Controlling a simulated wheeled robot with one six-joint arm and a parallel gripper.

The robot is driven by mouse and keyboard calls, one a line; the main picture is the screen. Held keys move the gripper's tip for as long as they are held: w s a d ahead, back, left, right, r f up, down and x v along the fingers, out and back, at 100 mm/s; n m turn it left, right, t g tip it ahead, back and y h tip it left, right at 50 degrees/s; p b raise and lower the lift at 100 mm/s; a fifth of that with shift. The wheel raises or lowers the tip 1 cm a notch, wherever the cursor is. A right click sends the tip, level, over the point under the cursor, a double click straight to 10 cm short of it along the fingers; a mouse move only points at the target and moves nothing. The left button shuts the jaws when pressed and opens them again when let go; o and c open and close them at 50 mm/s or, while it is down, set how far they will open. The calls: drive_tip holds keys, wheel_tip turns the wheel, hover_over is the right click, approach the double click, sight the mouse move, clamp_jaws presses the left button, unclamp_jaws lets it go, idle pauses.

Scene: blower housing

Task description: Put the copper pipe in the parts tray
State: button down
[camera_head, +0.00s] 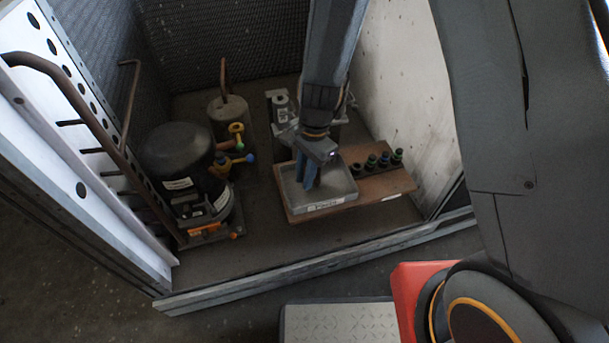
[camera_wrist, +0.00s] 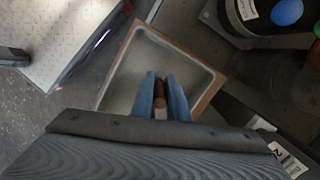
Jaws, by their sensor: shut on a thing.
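The parts tray is a shallow grey tray (camera_head: 336,192) on a brown wooden board inside the housing. In the wrist view the tray (camera_wrist: 118,88) lies below my fingers. My gripper (camera_head: 309,178) points down over the tray, and its blue fingers (camera_wrist: 160,92) are shut on the copper pipe (camera_wrist: 160,94). The pipe is a short brown cylinder seen between the fingertips. Its lower part is hidden, so I cannot tell whether it touches the tray floor. The pipe is not clearly visible in the head view.
A black compressor (camera_head: 178,158) stands left of the tray. A grey cylinder (camera_head: 229,116) with a copper stub stands behind. Several dark fittings with green tops (camera_head: 384,160) sit on the wooden board (camera_head: 391,184) right of the tray. A pale wall rises at right; a metal sill (camera_head: 300,268) runs in front.

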drive_tip(key=c, duration=1.7)
unclamp_jaws()
wheel_tip(320, 180, up, 12)
drive_tip(key=w+d+p, duration=0.1)
drive_tip(key=d+p, duration=0.1)
drive_tip(key=p, duration=0.1)
drive_tip(key=s+d+r+n, duration=0.2)
drive_tip(key=s+r+n, duration=0.2)
drive_tip(key=s+r, duration=0.1)
drive_tip(key=s+d+r+n, duration=0.3)
drive_tip(key=s+r+n, duration=0.1)
drive_tip(key=s+r, duration=0.2)
drive_tip(key=s+d+r+n+t, duration=0.1)
drive_tip(key=s+d+r+n, duration=0.2)
drive_tip(key=s+r+n, duration=0.1)
drive_tip(key=shift+s+d+r+n+h, duration=0.1)
drive_tip(key=shift+s+r+n+h, duration=0.1)
drive_tip(key=shift+s+r, duration=0.3)
drive_tip(key=shift+s+r+n+h, duration=0.2)
drive_tip(key=shift+r, duration=0.45)
